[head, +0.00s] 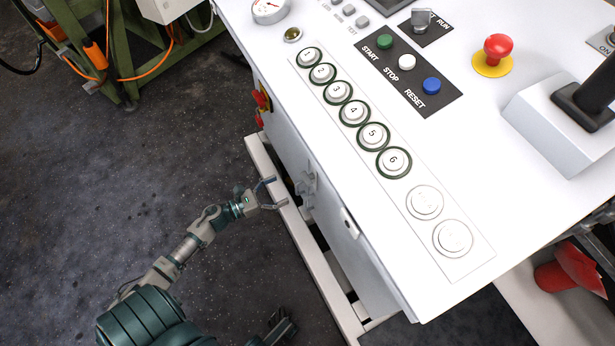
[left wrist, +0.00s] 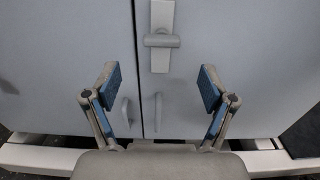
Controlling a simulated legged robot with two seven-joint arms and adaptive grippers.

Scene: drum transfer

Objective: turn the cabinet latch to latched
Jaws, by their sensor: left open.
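The cabinet latch (left wrist: 162,41) is a grey bar handle on an upright plate, at the seam between two grey doors. The latch hardware (head: 307,186) also shows small in the head view, on the cabinet's side below the panel. My left gripper (head: 272,193) is open and empty, in front of the doors and a little left of the latch hardware. In the left wrist view the open left gripper (left wrist: 160,82) has its blue-padded fingers apart, below the latch bar in the picture.
Two door pulls (left wrist: 125,112) flank the seam below the latch. A white base rail (head: 311,255) runs along the cabinet's foot. The white control panel (head: 300,110) with several buttons overhangs the doors. A green frame (head: 115,60) stands at upper left; the dark floor between is clear.

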